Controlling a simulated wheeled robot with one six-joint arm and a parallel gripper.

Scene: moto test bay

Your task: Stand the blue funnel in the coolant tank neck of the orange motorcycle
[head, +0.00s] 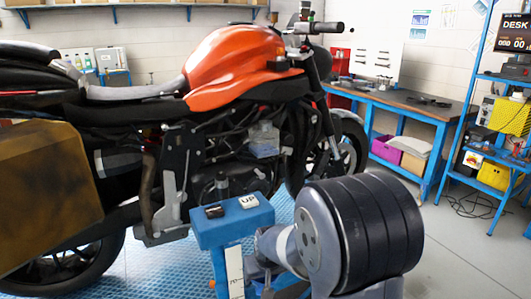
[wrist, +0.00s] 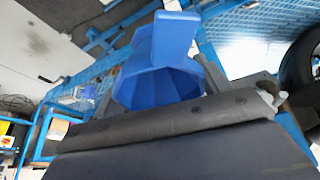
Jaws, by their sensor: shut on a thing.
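The blue funnel (wrist: 158,75) fills the upper middle of the wrist view, its wide faceted mouth turned toward the camera and a flat blue tab above it. My gripper (wrist: 155,86) is shut on the funnel, with a grey finger at each side. The funnel and the gripper do not show in the head view, where my dark arm link stands in front. The orange motorcycle (head: 225,65) stands across the head view. A small pale translucent tank (head: 263,140) sits on its side below the orange body; I cannot make out its neck.
A blue post with a control box (head: 232,222) and an UP button stands in front of the motorcycle. A brown side case (head: 45,190) juts out at left. A blue workbench (head: 405,115) and a blue shelf rack (head: 480,85) stand at right. Grey floor is clear at right.

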